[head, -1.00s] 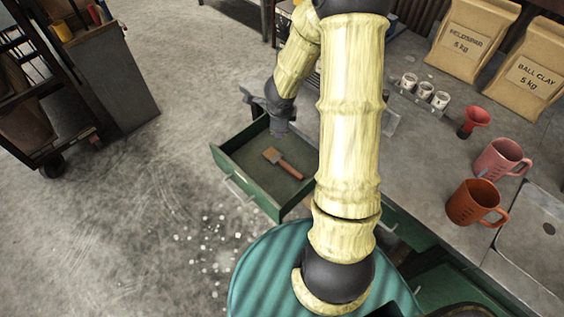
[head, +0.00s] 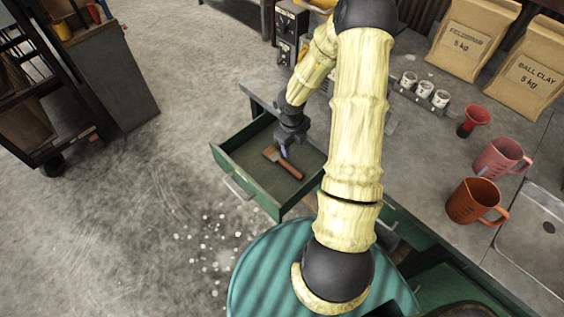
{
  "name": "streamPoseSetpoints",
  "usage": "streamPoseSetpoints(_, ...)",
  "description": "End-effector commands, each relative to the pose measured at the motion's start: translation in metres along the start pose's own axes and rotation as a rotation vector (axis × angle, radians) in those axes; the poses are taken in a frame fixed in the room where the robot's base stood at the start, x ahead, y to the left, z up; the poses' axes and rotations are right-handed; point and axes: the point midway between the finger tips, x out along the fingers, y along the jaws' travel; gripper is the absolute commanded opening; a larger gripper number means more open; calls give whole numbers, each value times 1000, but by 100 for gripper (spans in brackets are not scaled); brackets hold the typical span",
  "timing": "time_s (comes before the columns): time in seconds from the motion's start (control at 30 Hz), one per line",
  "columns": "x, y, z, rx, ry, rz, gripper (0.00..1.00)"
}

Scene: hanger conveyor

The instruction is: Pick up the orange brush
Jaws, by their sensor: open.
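The orange-brown brush (head: 288,168) lies flat in an open green drawer (head: 233,181), with its wider grey-brown end toward the upper left and its handle toward the lower right. My gripper (head: 284,153) is over the drawer, pointing down just above the middle of the brush. It is open and small in the picture, and its fingertips overlap the brush from this angle. I cannot tell the exact height left between the fingertips and the brush.
The grey workbench (head: 410,135) is to the right, with a pink jug (head: 497,160), an orange jug (head: 468,202), a red funnel (head: 476,117) and paper bags (head: 470,40). The drawer walls surround the brush. The floor at left is clear beside a cart (head: 60,130).

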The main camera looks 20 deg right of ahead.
Motion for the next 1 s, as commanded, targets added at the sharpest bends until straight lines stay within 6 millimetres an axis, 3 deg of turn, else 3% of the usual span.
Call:
streamPoseSetpoints(0.1,25,1,0,-3,1,1,48)
streamPoseSetpoints(0.5,92,1,0,-3,1,0,48)
streamPoseSetpoints(1.0,103,0,0,-2,1,0,48)
